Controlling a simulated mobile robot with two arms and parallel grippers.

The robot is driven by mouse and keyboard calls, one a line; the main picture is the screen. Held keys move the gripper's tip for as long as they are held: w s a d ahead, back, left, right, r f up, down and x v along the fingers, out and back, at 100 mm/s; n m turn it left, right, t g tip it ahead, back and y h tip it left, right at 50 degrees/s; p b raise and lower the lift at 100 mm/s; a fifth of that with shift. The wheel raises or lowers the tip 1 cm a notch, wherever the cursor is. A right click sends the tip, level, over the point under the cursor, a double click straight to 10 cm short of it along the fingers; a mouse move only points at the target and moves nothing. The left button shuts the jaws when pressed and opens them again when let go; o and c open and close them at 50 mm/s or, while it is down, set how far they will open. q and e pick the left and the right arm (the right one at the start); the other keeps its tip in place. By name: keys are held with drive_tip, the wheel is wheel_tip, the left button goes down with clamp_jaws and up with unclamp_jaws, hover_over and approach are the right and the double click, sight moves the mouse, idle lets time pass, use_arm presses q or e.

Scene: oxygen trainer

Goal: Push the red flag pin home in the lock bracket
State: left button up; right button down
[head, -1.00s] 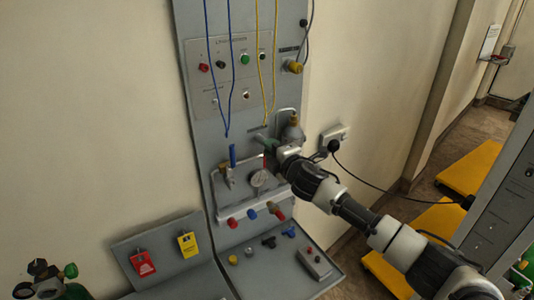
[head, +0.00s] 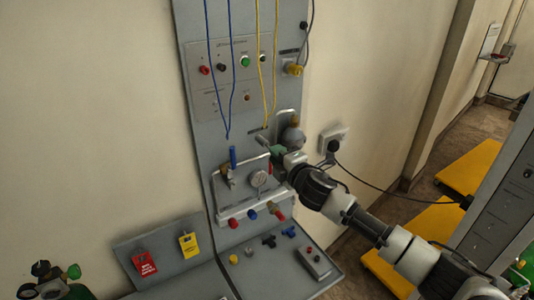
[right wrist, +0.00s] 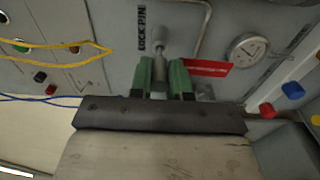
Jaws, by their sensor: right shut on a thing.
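My right gripper (right wrist: 161,80) has green fingers and is shut around a grey metal pin body in the right wrist view. The red flag (right wrist: 207,68) sticks out to the right beside the fingers. The pin (right wrist: 160,58) points toward the panel, under the "LOCK PIN" label (right wrist: 141,30). The bracket is mostly hidden by the pin and fingers, and I cannot tell how deep the pin sits. My left gripper is not in view.
A round gauge (head: 259,179) and a pipe frame sit just below the gripper. Blue cords (head: 219,70) and yellow cords (head: 263,70) hang above. A black cable runs from the wall socket (head: 334,140) behind my right arm. A shelf (head: 280,262) with small parts lies below.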

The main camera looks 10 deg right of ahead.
drive_tip(key=shift+p+v, duration=0.7)
drive_tip(key=shift+v, duration=1.8)
